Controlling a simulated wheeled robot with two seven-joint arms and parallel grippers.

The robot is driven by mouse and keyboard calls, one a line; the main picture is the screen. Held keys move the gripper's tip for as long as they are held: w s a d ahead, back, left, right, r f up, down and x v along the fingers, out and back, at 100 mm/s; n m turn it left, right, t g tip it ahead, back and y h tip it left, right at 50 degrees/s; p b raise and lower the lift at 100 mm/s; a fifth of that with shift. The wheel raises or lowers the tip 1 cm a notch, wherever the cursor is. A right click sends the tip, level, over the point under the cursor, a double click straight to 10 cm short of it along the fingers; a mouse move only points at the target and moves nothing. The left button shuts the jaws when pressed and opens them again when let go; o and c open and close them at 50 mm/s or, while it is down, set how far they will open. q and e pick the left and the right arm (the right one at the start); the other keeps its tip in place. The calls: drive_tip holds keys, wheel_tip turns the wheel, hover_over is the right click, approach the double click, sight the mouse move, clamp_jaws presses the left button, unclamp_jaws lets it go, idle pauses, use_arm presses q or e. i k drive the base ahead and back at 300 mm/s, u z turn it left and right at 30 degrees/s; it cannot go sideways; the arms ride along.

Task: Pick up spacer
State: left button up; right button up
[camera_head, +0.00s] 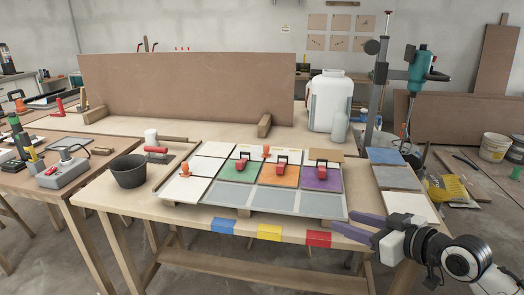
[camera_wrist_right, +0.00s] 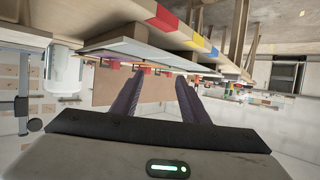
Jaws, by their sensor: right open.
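Two small orange pieces, possibly spacers, stand on the tile board: one orange piece (camera_head: 266,151) at the back middle and another orange piece (camera_head: 185,169) at the left. I cannot tell for sure which thing is the spacer. Red pieces with black handles (camera_head: 241,164) sit on the green, orange and purple tiles. My right gripper (camera_head: 346,219) has purple fingers, is open and empty, and is beside the table's front edge, right of the board's near corner. In the right wrist view the gripper (camera_wrist_right: 160,77) shows nothing between its fingers. My left gripper is not in view.
The tile board (camera_head: 262,203) lies on the wooden table, with blue, yellow and red marks along the front edge. A dark bucket (camera_head: 129,171) and a trowel stand left. Tile stacks (camera_head: 396,178) stand right. A white jug (camera_head: 329,100) and a drill stand (camera_head: 378,80) rise behind.

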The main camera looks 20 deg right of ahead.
sight(265, 155)
drive_tip(key=i, duration=1.3)
